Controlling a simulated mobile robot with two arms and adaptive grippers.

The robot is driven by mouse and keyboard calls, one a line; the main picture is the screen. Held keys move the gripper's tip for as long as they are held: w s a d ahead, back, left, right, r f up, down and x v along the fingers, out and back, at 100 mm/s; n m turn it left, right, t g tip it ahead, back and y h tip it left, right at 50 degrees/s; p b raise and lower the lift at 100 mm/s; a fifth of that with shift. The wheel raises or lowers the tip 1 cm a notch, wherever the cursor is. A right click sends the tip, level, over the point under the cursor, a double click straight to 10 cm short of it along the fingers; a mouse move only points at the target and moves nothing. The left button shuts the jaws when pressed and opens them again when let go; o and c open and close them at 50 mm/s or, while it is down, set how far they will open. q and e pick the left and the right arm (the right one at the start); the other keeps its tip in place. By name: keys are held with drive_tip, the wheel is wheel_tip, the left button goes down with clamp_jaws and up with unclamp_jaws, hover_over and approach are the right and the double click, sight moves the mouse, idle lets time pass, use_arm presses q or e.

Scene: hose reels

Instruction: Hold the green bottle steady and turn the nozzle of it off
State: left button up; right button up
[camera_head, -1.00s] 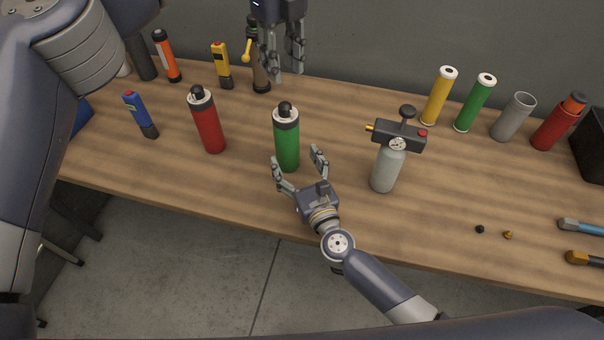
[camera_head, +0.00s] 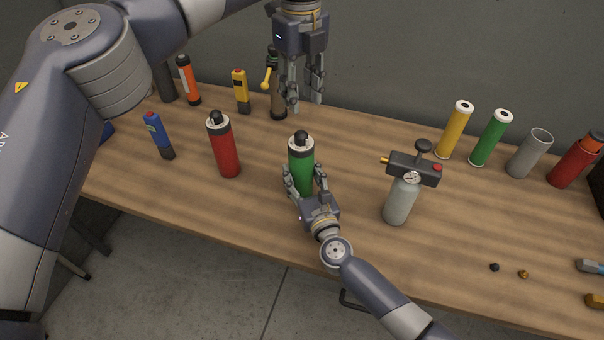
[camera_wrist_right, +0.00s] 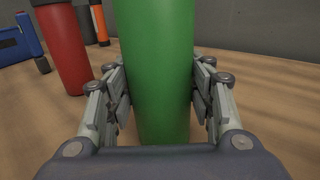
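The green bottle (camera_head: 301,170) stands upright on the wooden table, with a grey top and a black knob nozzle (camera_head: 300,138). My right gripper (camera_head: 304,182) is around its body from the front. In the right wrist view, the fingers press in on both sides of the green bottle (camera_wrist_right: 157,70), with no clear gap. My left gripper (camera_head: 304,104) hangs fingers down above and behind the nozzle. Its fingers are apart with nothing between them. The nozzle is outside the right wrist view.
A red bottle (camera_head: 224,150) stands left of the green one. A grey canister with a gauge (camera_head: 400,198) stands to the right. A dark bottle with a yellow lever (camera_head: 278,98) is behind, close to my left gripper. Coloured tubes stand at the back right.

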sight(301, 133)
use_arm(q)
drive_tip(key=o, duration=0.3)
drive_tip(key=shift+r, duration=0.1)
drive_tip(key=shift+m, duration=0.6)
wheel_tip(301, 133, down, 10)
drive_tip(key=shift+f, duration=0.25)
drive_tip(key=c, duration=1.1)
